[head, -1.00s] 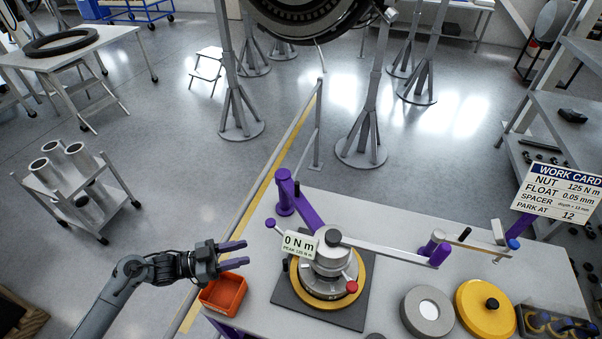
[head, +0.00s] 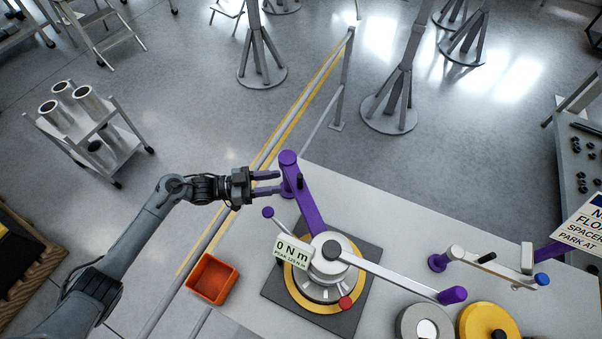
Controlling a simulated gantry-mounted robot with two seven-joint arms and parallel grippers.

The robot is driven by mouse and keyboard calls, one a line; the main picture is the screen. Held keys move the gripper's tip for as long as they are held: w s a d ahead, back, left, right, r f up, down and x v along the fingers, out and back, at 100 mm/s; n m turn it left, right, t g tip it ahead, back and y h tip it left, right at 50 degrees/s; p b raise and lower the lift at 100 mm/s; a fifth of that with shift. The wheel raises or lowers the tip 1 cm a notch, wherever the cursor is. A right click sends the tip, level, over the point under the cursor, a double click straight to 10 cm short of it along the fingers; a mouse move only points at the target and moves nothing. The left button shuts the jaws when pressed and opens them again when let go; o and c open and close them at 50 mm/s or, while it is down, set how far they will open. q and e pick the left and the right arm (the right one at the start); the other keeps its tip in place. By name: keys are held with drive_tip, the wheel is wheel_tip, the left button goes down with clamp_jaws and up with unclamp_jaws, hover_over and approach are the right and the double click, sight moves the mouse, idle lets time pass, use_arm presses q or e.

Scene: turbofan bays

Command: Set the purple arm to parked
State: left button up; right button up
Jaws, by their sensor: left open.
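My right gripper is not in view.
The fixture carries a readout (head: 294,252) showing 0 N m, a silver bar (head: 395,272) and a red knob (head: 346,302). An orange bin (head: 212,279) sits at left. Grey and yellow discs (head: 488,324) lie at right.

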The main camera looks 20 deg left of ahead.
sight(300, 178)
use_arm(q)
drive_tip(key=p+x, duration=0.1)
drive_tip(key=x, duration=0.5)
drive_tip(key=shift+w+d+r, duration=0.15)
drive_tip(key=shift+w+d, duration=0.05)
drive_tip(key=shift+d, duration=0.05)
drive_tip(key=shift+w+d, duration=0.4)
drive_tip(key=shift+d, duration=0.25)
clamp_jaws()
